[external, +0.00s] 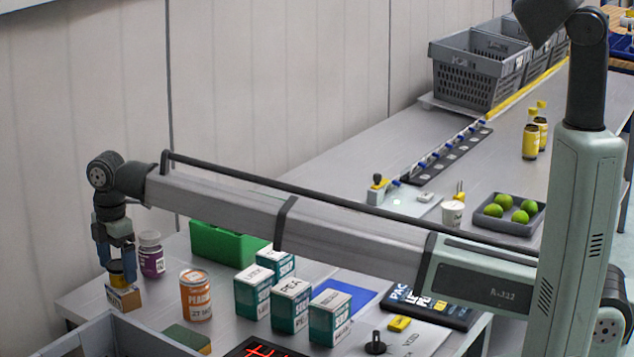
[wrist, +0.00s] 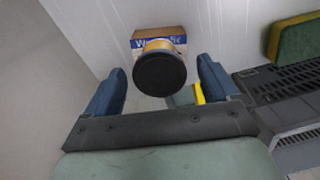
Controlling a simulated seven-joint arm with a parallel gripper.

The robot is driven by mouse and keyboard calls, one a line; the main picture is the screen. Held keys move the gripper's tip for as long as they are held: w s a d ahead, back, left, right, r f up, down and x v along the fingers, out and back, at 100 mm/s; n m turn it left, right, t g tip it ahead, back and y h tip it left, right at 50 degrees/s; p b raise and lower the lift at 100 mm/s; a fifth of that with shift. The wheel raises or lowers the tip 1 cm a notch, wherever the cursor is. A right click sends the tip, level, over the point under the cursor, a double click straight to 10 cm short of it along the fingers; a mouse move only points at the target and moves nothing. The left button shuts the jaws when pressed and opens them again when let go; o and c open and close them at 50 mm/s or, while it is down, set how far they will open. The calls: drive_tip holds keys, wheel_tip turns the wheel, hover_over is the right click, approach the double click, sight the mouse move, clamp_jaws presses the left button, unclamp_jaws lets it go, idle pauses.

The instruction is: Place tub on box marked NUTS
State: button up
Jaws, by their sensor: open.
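The tub (external: 117,277) is small and yellow with a black lid, and it appears to rest on a small box (external: 123,298) at the left end of the table. In the wrist view the round black lid of the tub (wrist: 160,74) faces me, with the box (wrist: 158,34) behind it. The box has white, blue and orange-brown faces; its lettering is partly hidden and I cannot read NUTS on it. My gripper (external: 116,262) points down over the tub. Its two blue fingers (wrist: 161,72) are open, one on each side of the tub, with gaps visible.
A purple jar (external: 151,256) and an orange peach can (external: 196,295) stand right of the box. A grey crate (external: 88,338) is at the front left.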

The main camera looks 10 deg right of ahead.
sight(118, 264)
wheel_tip(118, 264, up, 11)
drive_tip(key=shift+r, duration=0.15)
idle(0.5)
